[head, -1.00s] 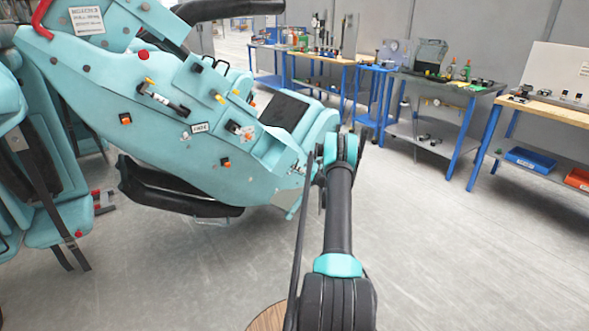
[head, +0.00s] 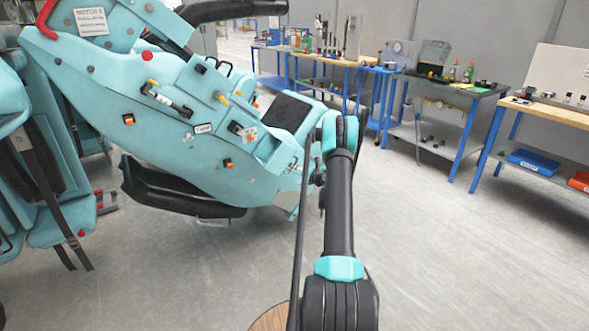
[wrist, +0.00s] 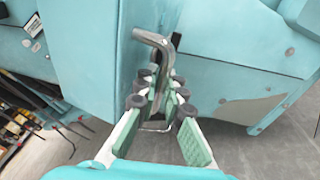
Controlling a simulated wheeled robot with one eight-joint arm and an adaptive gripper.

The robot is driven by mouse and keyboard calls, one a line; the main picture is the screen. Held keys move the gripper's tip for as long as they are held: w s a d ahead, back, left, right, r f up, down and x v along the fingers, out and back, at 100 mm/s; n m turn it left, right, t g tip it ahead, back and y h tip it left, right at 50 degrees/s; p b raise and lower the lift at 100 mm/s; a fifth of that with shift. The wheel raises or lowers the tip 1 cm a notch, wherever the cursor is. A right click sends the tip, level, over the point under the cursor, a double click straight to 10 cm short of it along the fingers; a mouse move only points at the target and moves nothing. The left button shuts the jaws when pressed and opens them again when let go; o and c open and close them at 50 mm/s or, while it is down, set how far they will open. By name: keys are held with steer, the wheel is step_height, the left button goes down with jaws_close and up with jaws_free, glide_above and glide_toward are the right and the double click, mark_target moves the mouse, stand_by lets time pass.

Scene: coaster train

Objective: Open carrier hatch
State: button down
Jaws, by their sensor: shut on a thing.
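The teal carrier (head: 150,125) fills the left of the head view, its lower end reaching the middle. In the wrist view, a bent grey metal handle (wrist: 155,40) stands out beside a teal panel (wrist: 85,60). My gripper (wrist: 161,92) has its green-padded fingers on either side of the handle's lower part and is shut on it. A dark gap runs beside the handle, between the teal surfaces. I cannot tell which panel is the hatch or how far it stands open. In the head view my arm hides the gripper and handle.
Workbenches with blue legs, including a grey-topped one (head: 455,88) and a wood-topped one (head: 560,115), stand along the wall at right. A teal seat with dark straps (head: 40,150) is at the far left. The grey floor (head: 450,250) at right is clear.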

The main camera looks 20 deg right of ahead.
steer(key=shift+d, duration=0.1)
steer(key=c, duration=1.9)
jaws_free()
steer(key=shift+s, duration=0.1)
steer(key=v, duration=1.2)
